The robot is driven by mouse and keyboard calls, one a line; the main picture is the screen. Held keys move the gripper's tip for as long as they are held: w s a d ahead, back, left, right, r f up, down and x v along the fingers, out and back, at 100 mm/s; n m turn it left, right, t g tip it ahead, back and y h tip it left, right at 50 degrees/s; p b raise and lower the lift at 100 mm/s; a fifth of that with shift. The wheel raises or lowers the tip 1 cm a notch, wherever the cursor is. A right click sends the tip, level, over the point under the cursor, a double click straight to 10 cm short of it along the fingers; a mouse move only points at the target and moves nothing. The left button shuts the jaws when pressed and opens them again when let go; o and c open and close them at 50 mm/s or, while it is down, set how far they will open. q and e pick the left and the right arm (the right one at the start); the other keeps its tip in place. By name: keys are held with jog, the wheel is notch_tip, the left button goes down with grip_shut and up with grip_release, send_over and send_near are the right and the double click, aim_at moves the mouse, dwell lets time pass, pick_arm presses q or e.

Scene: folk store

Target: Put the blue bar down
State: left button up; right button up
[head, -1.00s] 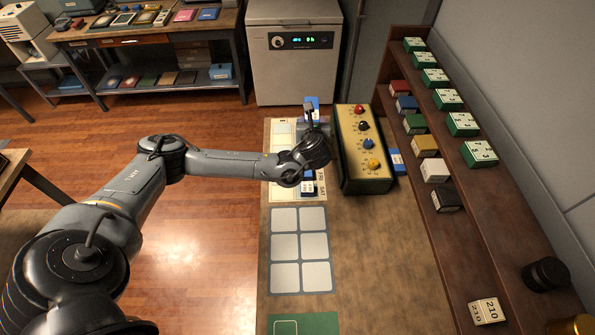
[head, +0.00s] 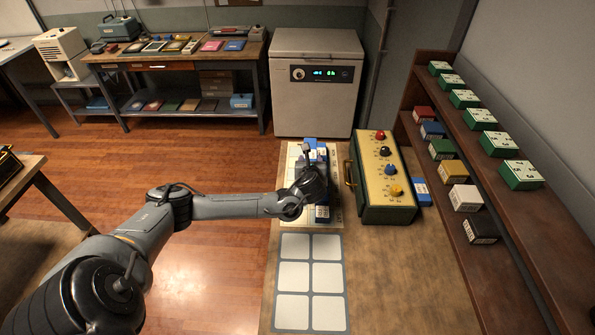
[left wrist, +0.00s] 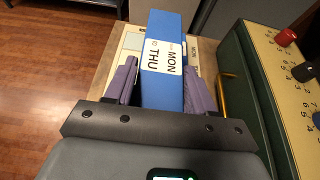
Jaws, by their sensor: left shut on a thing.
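A blue bar (left wrist: 162,60) with a white label reading MON and THU is between the two purple fingers of my left gripper (left wrist: 161,85) in the left wrist view. The gripper is shut on it. In the head view my left gripper (head: 313,162) is over a pale printed card (head: 337,185), and the bar's far end (head: 309,143) shows beyond it. Whether the held bar touches the card is hidden. My right gripper is out of view.
A green box with coloured knobs (head: 384,175) and a brass handle stands close right of the gripper. A blue block (head: 422,192) lies beyond it. A panel of pale squares (head: 311,285) lies nearer. Shelves (head: 480,240) with coloured boxes stand at right.

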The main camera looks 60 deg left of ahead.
pick_arm(q)
jog(key=shift+s+a+f+b, duration=0.1)
jog(key=shift+s+a+f, duration=0.25)
jog(key=shift+a+f, duration=0.6)
jog(key=shift+s+a+f+b, duration=0.1)
jog(key=shift+s+a+f, duration=0.2)
jog(key=shift+a+f, duration=0.6)
jog(key=shift+s+a+f+b, duration=0.1)
jog(key=shift+s+a+f, duration=0.4)
jog(key=shift+f, duration=0.75)
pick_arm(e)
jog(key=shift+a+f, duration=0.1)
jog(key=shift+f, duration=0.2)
pick_arm(q)
jog(key=shift+w+a+f, duration=0.1)
jog(key=shift+w+f, duration=0.05)
jog(key=shift+f, duration=0.3)
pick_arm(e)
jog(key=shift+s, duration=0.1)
pick_arm(q)
jog(key=shift+f, duration=0.15)
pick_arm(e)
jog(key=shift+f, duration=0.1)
pick_arm(q)
jog(key=shift+f, duration=0.25)
jog(key=shift+w+f, duration=0.1)
jog(key=shift+f, duration=0.15)
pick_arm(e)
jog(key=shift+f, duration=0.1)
